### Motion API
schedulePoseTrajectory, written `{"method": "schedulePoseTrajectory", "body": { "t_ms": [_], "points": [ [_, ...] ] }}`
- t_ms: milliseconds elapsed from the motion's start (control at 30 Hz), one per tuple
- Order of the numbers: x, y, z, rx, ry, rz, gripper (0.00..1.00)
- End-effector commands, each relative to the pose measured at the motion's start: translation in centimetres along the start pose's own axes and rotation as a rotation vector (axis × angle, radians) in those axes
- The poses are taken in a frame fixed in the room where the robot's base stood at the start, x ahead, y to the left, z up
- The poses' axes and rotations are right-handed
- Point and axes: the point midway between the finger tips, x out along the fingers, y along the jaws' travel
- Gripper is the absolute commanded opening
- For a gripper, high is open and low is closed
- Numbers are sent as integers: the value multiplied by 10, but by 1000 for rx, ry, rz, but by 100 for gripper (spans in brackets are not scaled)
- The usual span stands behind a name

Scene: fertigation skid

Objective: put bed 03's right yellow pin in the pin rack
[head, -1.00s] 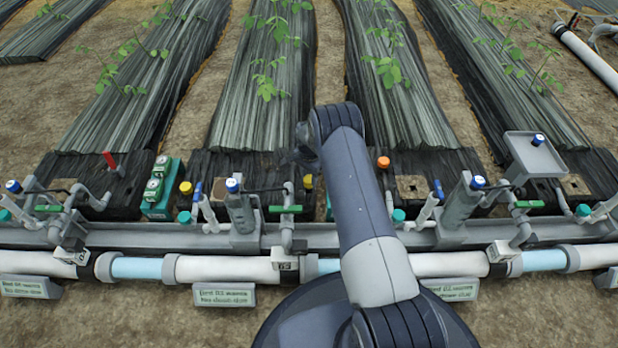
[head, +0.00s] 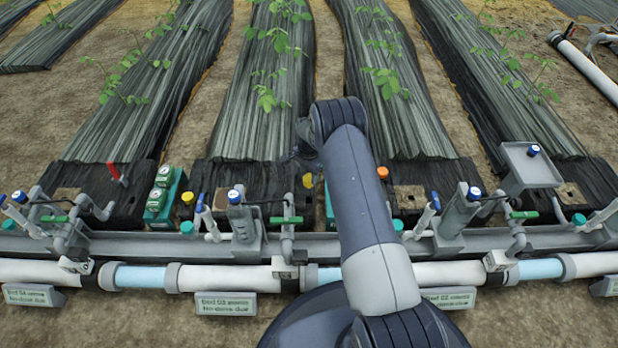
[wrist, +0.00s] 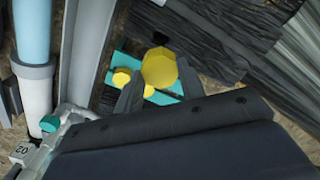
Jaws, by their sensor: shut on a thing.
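My gripper (wrist: 160,88) is shut on a yellow pin (wrist: 160,68), whose wide faceted head shows between the two dark fingers in the wrist view. In the head view a yellow head (head: 308,180), seemingly the same pin, shows just left of my arm. A teal pin rack (wrist: 165,97) lies below and behind the pin in the wrist view. Its teal edge (head: 328,205) is mostly hidden by my arm in the head view. Whether the held pin touches the rack cannot be told.
The bed 03 sign (head: 226,304) stands before the white pipe. A grey blue-capped cylinder (head: 243,220) and a green-handled valve (head: 287,220) stand left of my arm. A teal box with gauges (head: 164,198) is farther left. A grey tray (head: 530,165) is at right.

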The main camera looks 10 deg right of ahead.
Motion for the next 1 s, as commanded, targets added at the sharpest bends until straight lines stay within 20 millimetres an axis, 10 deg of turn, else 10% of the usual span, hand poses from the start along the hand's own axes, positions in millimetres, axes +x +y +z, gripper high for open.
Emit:
{"method": "schedulePoseTrajectory", "body": {
  "t_ms": [1000],
  "points": [
    [-154,0,0,0,0,0,16]
  ]
}}
